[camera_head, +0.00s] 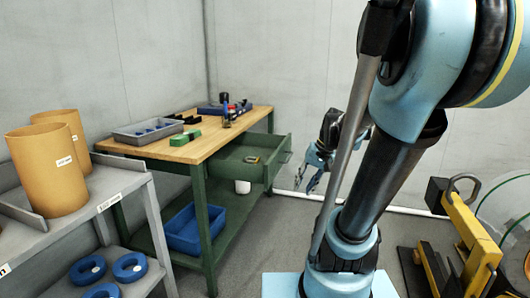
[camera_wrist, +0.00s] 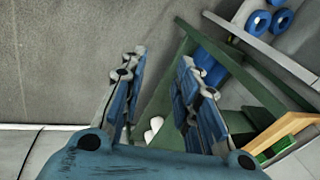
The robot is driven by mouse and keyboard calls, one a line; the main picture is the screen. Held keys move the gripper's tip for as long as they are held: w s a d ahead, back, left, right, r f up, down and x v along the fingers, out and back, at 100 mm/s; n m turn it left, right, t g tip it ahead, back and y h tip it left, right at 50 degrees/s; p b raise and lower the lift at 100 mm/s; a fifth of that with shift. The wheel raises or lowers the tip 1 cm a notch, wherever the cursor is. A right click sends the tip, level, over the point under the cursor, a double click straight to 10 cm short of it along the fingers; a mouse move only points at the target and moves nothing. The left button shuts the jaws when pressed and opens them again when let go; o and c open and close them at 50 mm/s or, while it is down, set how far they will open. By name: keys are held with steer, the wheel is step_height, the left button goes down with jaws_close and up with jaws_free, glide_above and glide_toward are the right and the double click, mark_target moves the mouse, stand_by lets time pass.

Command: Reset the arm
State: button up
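My gripper (camera_head: 306,182) hangs in the air to the right of the workbench's open drawer, near the back wall in the head view. In the wrist view its two blue-grey fingers (camera_wrist: 158,75) stand apart with nothing between them, so it is open and empty. My arm stretches from the upper right of the head view and partly hides the area behind it. The gripper appears clear of the drawer and bench, though the exact gap cannot be told.
A grey shelf (camera_head: 95,203) with copper-coloured rolls (camera_head: 48,168) stands left. A yellow lifting device (camera_head: 470,235) stands right. Floor before the bench is clear.

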steer(key=s+d+f+n+h, duration=0.1)
steer(key=s+d+f+h, duration=0.3)
steer(key=s, duration=0.7)
step_height(320, 180, down, 2)
steer(key=shift+d+f, duration=0.1)
steer(key=shift+d, duration=0.5)
steer(key=shift+s, duration=0.1)
steer(key=shift+w+f, duration=0.15)
steer(key=shift+w, duration=0.3)
